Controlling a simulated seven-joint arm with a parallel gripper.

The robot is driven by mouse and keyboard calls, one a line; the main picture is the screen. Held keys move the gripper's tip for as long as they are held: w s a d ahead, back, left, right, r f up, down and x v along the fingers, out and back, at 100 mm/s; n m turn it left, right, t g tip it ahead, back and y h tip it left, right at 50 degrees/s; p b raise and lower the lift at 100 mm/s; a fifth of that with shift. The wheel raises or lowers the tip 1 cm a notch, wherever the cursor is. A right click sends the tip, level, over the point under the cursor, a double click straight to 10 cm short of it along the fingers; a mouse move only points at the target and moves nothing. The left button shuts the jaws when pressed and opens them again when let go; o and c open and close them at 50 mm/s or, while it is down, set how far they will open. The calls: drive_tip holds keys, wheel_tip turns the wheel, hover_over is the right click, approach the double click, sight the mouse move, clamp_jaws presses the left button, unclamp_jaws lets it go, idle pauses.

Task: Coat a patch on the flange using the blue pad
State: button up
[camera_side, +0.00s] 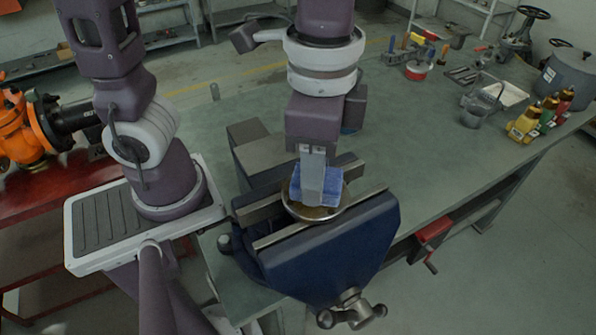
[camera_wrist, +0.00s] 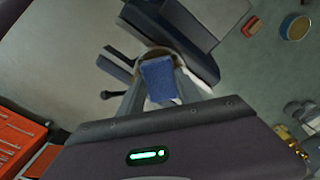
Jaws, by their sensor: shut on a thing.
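My gripper (camera_side: 312,178) points down over the vise and is shut on the blue pad (camera_side: 331,186). The pad also shows between my fingers in the wrist view (camera_wrist: 160,80). The flange (camera_side: 318,213) is a round, brownish metal disc held between the jaws of the dark blue vise (camera_side: 335,245). The pad is at the flange's top face and hides much of it; I cannot tell whether they touch. In the wrist view only part of the flange rim (camera_wrist: 176,57) shows beyond the pad.
The vise handle (camera_side: 352,309) sticks out at the front. The green bench top (camera_side: 420,150) is clear to the right of the vise. A grey basket (camera_side: 482,105), several coloured bottles (camera_side: 540,115) and a grey pot (camera_side: 567,75) stand farther right. A red-topped table is at the left.

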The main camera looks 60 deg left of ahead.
drive_tip(key=shift+w, duration=1.95)
drive_tip(key=shift+w+d, duration=0.15)
drive_tip(key=shift+d, duration=0.45)
drive_tip(key=shift+s, duration=4.2)
wheel_tip(320, 180, up, 8)
drive_tip(key=shift+s, duration=0.2)
drive_tip(key=shift+r, duration=0.1)
drive_tip(key=shift+w, duration=0.1)
